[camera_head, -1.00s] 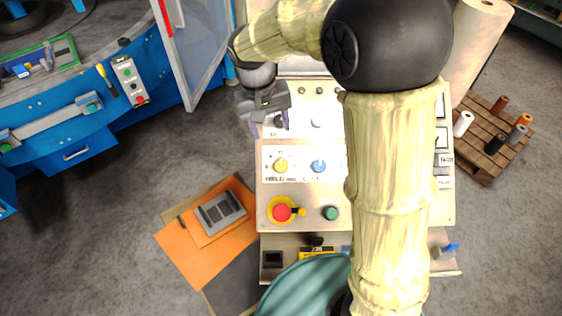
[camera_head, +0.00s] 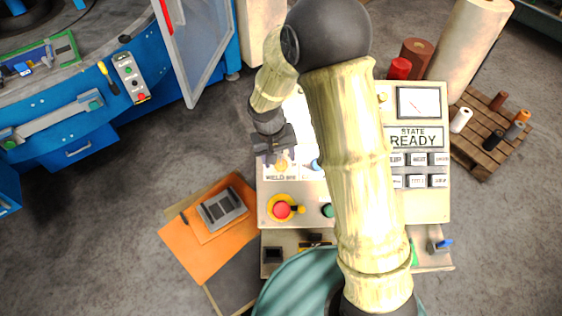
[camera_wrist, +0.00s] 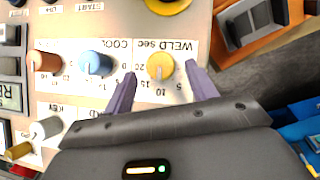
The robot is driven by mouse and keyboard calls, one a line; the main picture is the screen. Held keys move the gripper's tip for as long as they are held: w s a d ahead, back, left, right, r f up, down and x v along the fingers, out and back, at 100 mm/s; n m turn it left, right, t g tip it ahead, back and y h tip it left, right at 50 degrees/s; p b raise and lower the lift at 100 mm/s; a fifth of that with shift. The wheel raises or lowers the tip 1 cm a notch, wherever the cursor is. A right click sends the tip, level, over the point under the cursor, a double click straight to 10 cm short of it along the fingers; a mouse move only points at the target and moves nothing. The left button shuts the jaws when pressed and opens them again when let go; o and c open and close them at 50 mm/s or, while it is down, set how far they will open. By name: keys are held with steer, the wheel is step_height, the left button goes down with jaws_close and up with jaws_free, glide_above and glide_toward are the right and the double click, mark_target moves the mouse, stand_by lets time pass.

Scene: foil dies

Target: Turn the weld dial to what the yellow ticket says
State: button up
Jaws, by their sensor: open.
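The weld dial is a yellow knob (camera_wrist: 161,66) under the upside-down label "WELD sec" in the wrist view. Numbers 5, 10, 15 and 20 ring it; its ridge seems to face near the 10, but I cannot tell exactly. In the head view the dial (camera_head: 281,166) is partly hidden by my gripper (camera_head: 277,158). My gripper is open, with one purple finger on each side of the dial in the wrist view (camera_wrist: 160,72); contact is not clear. A bit of yellow (camera_head: 314,246), perhaps the ticket, shows at the panel's lower shelf; its writing is unreadable.
A blue dial (camera_wrist: 94,64) labelled COOL and an orange dial (camera_wrist: 45,62) sit beside the weld dial. A red emergency button (camera_head: 282,210) and green button (camera_head: 328,210) lie nearer me. A screen reads "STATE READY" (camera_head: 414,138).

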mark_target(280, 165)
steer(key=shift+d+f+p, duration=0.15)
steer(key=shift+f+p, duration=0.1)
steer(key=shift+f, duration=0.85)
steer(key=shift+d+f+p, duration=0.15)
steer(key=shift+f+p, duration=0.05)
steer(key=shift+f, duration=0.9)
steer(key=c, duration=1)
